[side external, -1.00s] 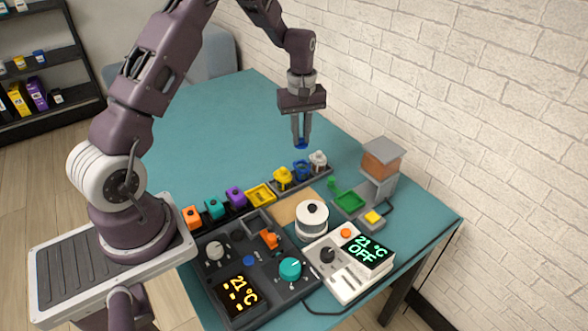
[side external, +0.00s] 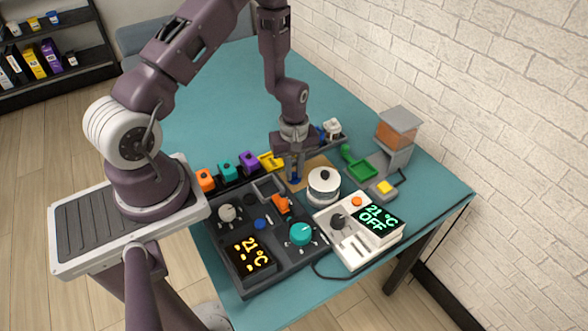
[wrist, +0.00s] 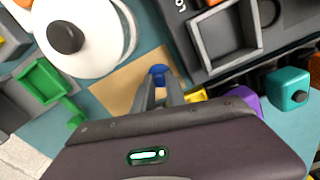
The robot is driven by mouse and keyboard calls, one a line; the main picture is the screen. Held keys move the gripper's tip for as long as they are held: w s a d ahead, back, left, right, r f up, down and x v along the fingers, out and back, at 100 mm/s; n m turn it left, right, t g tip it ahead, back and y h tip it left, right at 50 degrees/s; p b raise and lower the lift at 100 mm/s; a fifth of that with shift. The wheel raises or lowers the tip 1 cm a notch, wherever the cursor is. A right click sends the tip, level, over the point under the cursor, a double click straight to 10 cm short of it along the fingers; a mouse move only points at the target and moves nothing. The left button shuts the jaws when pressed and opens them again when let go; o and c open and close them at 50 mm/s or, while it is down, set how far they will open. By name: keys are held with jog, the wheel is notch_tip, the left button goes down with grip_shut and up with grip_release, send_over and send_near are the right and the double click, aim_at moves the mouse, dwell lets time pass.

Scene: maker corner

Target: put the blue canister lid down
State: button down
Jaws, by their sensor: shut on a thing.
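My gripper (side external: 294,174) is shut on the blue canister lid (side external: 296,180), a small blue piece at its fingertips. In the side view it hangs low at the left part of the tan mat (side external: 320,163), beside the dark console. In the wrist view the lid (wrist: 157,71) shows between the fingertips, over the tan mat (wrist: 118,82). I cannot tell whether the lid touches the mat. The blue canister is mostly hidden behind my gripper; only a bit of blue (side external: 320,132) shows in the rack.
A white round-topped device (side external: 323,186) stands right of the mat. The dark console (side external: 238,222) is in front, with a row of orange, teal and purple blocks (side external: 227,171) behind it. A green tray (side external: 362,170) is at right. The table's back is clear.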

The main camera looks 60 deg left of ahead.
jog(key=shift+f, duration=0.1)
jog(key=c, duration=1.4)
grip_release()
jog(key=shift+o, duration=0.2)
